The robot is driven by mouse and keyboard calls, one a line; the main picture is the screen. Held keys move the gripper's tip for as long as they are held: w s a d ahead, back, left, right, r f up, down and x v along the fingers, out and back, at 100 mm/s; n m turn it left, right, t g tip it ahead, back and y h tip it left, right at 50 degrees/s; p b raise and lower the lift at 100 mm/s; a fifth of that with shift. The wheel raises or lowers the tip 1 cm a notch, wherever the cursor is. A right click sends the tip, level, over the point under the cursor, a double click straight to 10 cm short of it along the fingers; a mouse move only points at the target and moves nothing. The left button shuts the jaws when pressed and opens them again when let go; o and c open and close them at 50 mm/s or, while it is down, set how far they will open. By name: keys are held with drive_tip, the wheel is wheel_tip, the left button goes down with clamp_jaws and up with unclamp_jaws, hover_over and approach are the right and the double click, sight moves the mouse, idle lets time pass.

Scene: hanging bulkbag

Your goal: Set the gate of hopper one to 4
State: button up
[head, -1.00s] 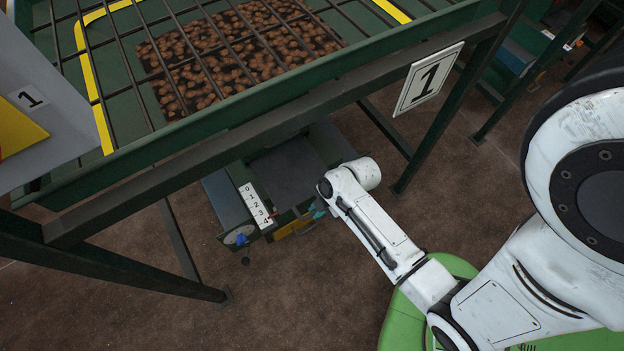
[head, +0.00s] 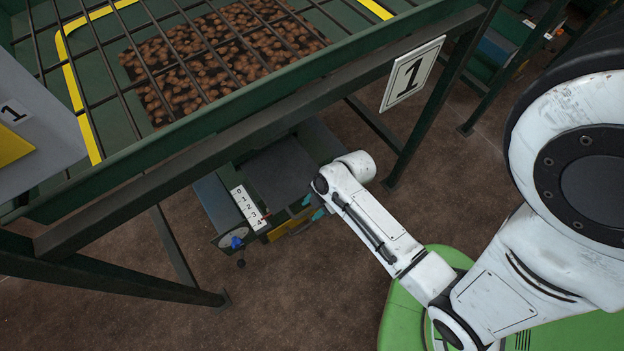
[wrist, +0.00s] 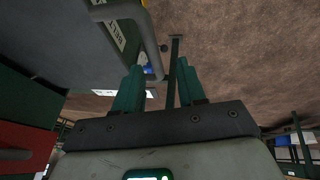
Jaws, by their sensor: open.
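Hopper one (head: 190,150) is a green bin with a bar grid over brown lumps, with a "1" sign (head: 412,74) on its frame. Under it a white scale plate (head: 248,207) runs from 0 to 4. A small red mark (head: 266,214) shows beside the 3-to-4 end; I cannot tell its exact reading. My gripper (head: 311,206) is under the hopper, to the right of the scale, partly hidden by my wrist. In the wrist view its two teal fingers (wrist: 158,82) are apart with nothing held between them.
A blue knob (head: 236,242) sits on the box below the scale; it also shows in the wrist view (wrist: 148,70). A yellow part (head: 290,228) lies between scale and gripper. Dark hopper legs (head: 172,245) stand around. The brown floor in front is clear.

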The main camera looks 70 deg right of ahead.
drive_tip(key=p+v, duration=0.1)
drive_tip(key=v, duration=0.8)
drive_tip(key=shift+s+a, duration=0.1)
